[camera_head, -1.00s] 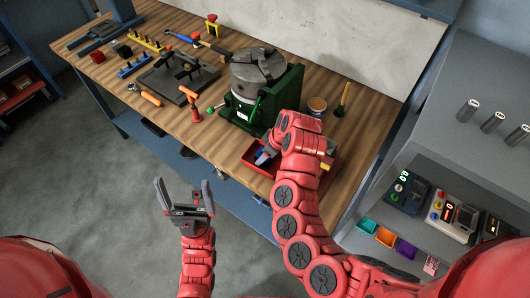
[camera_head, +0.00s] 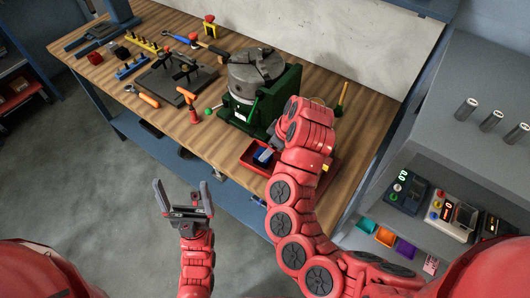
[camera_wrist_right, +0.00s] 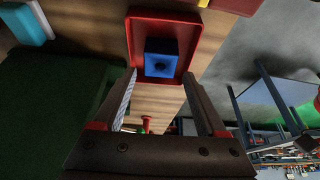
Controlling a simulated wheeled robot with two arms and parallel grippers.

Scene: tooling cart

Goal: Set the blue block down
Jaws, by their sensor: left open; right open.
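The blue block (camera_wrist_right: 161,62) sits in a compartment of the red tray (camera_wrist_right: 167,16), seen in the right wrist view. In the head view a bit of the blue block (camera_head: 257,155) shows in the red tray (camera_head: 246,164), partly hidden by my right arm. My right gripper (camera_wrist_right: 160,76) is open, with one finger on each side of the block and gaps between; its tips are at the tray's near edge. My left gripper (camera_head: 183,198) is open and empty, in front of the bench and away from the tray.
A green machine with a grey chuck (camera_head: 257,70) stands just behind the tray. A grey shelf unit with meters and small coloured bins (camera_head: 385,237) is at the right.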

